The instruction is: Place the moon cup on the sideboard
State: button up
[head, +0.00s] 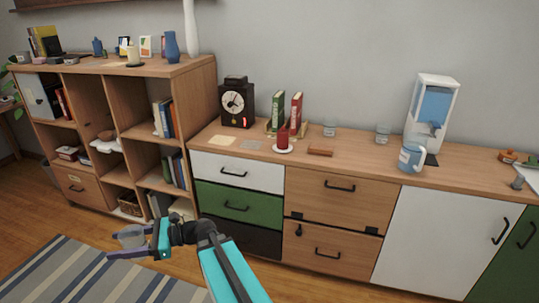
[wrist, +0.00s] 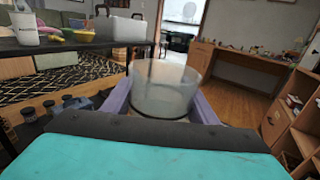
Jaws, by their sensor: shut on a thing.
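My gripper (head: 134,246) is shut on a translucent, pale grey cup (head: 131,235). I cannot make out a moon mark on it. The cup also shows upright between the purple fingers in the wrist view (wrist: 165,90). My gripper holds it out over the floor, in front of the open shelf unit and left of the sideboard. The sideboard (head: 360,161) is a long wooden cabinet with white, green, dark and wood fronts, along the wall. Its top is above and to the right of my gripper in the head view.
On the sideboard stand a black clock (head: 236,103), books (head: 295,112), a red candle (head: 283,139), small glasses (head: 383,133), a blue-and-white pitcher (head: 411,157) and a water dispenser (head: 432,110). The front strip of its top has bare room. A dark table (wrist: 75,43) is at left in the wrist view.

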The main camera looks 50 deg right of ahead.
aim_at(365, 161)
jog(key=i, duration=1.4)
jog(key=z, duration=0.85)
jog(key=k, duration=0.15)
jog(key=z, duration=0.8)
